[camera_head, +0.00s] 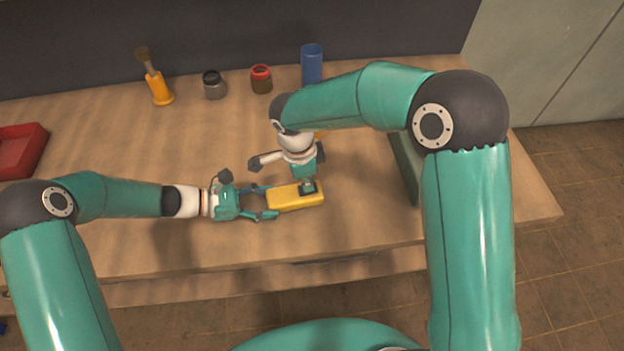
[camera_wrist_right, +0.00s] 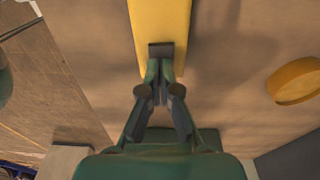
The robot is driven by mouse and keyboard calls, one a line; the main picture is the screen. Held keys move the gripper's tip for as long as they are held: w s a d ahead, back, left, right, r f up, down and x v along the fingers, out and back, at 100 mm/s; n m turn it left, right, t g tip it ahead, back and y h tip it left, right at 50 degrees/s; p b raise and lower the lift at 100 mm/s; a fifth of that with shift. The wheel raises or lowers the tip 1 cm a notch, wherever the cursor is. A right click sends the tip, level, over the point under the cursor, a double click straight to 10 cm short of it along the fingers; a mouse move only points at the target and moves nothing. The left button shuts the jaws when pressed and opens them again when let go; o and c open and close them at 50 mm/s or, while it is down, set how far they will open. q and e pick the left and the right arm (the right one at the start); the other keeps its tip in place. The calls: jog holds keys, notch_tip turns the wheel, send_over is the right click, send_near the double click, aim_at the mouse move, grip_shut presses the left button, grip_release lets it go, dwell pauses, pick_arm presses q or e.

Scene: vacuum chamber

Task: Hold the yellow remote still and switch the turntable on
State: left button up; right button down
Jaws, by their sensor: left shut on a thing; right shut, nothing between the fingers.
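The yellow remote (camera_head: 287,199) lies flat on the wooden table; it also shows in the right wrist view (camera_wrist_right: 161,22). My left gripper (camera_head: 266,203) is shut on its left end, one finger on each long side. My right gripper (camera_head: 308,188) points down over its right end, fingers closed together and empty. In the right wrist view the closed fingertips (camera_wrist_right: 161,70) are at a dark patch (camera_wrist_right: 161,49) on the remote; I cannot tell whether they touch it. An orange round disc (camera_wrist_right: 296,82) lies beside the remote, possibly the turntable. In the head view my right wrist mostly hides it.
At the back stand an orange-handled brush (camera_head: 157,82), a grey jar (camera_head: 213,85), a red-lidded jar (camera_head: 261,79) and a blue cylinder (camera_head: 312,64). A red tray (camera_head: 20,148) is far left. A dark green panel (camera_head: 405,166) stands right, partly behind my right arm. The left middle is clear.

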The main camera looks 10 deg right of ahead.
aim_at(300, 190)
jog(key=shift+r, duration=0.2)
notch_tip(300, 190, up, 14)
jog(key=a, duration=0.1)
jog(key=shift+a+f, duration=0.2)
jog(key=shift+a, duration=0.2)
jog(key=shift+w, duration=0.1)
jog(key=shift+w+d+r, duration=0.1)
jog(key=shift+d, duration=0.7)
jog(key=f, duration=0.4)
jog(key=d+f, duration=0.1)
jog(key=f, duration=0.9)
jog(key=shift+d, duration=0.35)
